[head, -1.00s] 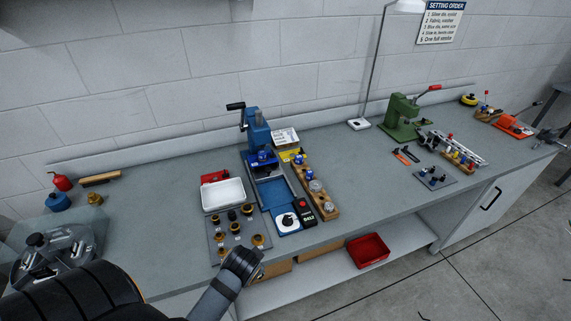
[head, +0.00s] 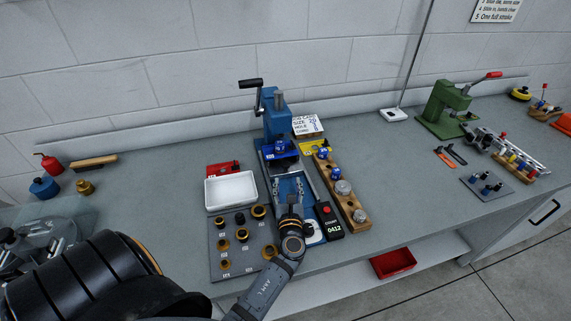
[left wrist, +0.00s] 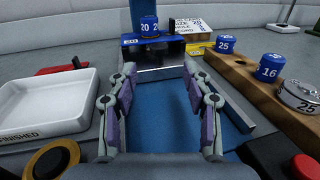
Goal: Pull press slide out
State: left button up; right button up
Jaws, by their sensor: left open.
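The blue hand press (head: 277,122) stands on the bench, its black crank at upper left. A blue die marked 20 (left wrist: 148,25) sits at its head, above a dark metallic part. The flat blue bed (left wrist: 158,115) runs from there toward me. A white round piece (head: 314,232) at the front shows only partly behind my gripper; its black knob is hidden. My left gripper (head: 290,188) is open and empty over the bed. In the left wrist view its fingers (left wrist: 159,75) spread to both sides of the bed and point at the press. I cannot tell whether they touch it. My right gripper is not in view.
A white tray (head: 231,190) and a grey plate of brass pieces (head: 219,266) lie left of the bed. A counter reading 0412 (head: 331,223) and a wooden die rack (head: 348,205) stand close on the right. The bench between rack and green press (head: 446,107) is mostly clear.

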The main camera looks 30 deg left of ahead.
aim_at(286, 167)
pick_arm(q)
jog(key=shift+w+a+r, duration=0.25)
jog(key=shift+w+r, duration=0.1)
jog(key=shift+r, duration=0.05)
jog(key=shift+p+x, duration=0.5)
jog(key=shift+x, duration=0.5)
jog(key=x, duration=0.6)
jog(key=shift+w+a+f+p, duration=0.1)
jog(key=shift+a+f+p, duration=0.15)
jog(key=shift+f+p, duration=0.1)
jog(key=shift+w+a, duration=0.3)
jog(key=shift+w, duration=0.1)
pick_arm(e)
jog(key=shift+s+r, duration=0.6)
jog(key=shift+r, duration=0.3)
pick_arm(q)
jog(key=shift+c, duration=0.2)
jog(key=c, duration=1)
grip_shut()
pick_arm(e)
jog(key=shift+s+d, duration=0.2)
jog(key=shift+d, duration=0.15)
